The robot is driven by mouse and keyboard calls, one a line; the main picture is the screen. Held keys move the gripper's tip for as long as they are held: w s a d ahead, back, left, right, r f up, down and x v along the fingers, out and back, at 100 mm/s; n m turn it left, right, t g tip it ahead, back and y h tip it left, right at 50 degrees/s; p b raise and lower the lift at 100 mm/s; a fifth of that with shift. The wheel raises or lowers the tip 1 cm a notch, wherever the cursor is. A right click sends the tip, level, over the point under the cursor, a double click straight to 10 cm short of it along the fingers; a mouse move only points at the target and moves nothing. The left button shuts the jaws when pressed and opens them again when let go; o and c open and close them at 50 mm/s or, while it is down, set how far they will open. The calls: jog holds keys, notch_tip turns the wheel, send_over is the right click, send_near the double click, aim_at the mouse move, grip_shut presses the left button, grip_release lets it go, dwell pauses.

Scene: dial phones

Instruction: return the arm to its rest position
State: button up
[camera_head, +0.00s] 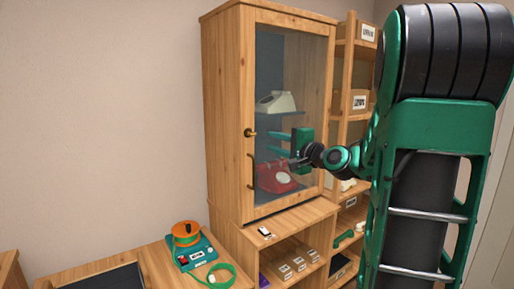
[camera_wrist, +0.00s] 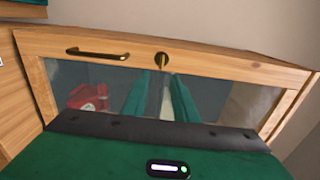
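My arm (camera_head: 420,190) reaches from the right side of the head view toward the glass-doored wooden cabinet (camera_head: 222,120). My green gripper (camera_head: 272,144) is in front of the door, its two fingers apart with nothing visible between them. In the wrist view the open fingers (camera_wrist: 157,85) point toward the door frame, near a brass key (camera_wrist: 162,60) in the lock. The door looks shut. Whether the fingers touch the glass I cannot tell.
Behind the glass are a red phone (camera_head: 275,177) and a cream phone (camera_head: 276,102). The door has a dark handle (camera_head: 250,170). An open shelf (camera_head: 345,75) stands right of the cabinet. A teal device with an orange reel (camera_head: 186,233) sits on the lower counter at left.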

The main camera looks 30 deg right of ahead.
jog(key=s+a+f+n+g, duration=0.4)
jog(key=s+f+g, duration=0.15)
jog(key=f, duration=0.35)
jog(key=s+a+f+n+g, duration=0.35)
jog(key=s+f, duration=0.25)
jog(key=f, duration=0.2)
jog(key=s+f+n+g, duration=0.1)
jog(key=s+f+g, duration=0.1)
jog(key=s, duration=0.6)
jog(key=s+a+f+n+g, duration=0.1)
jog(key=s+g, duration=0.3)
jog(key=s, duration=0.4)
jog(key=s+a+f+n+g, duration=0.1)
jog(key=s+f+n+g, duration=0.1)
jog(key=s, duration=0.5)
jog(key=shift+s+f+g, duration=0.4)
jog(key=shift+f+g, duration=0.2)
jog(key=shift+f, duration=0.3)
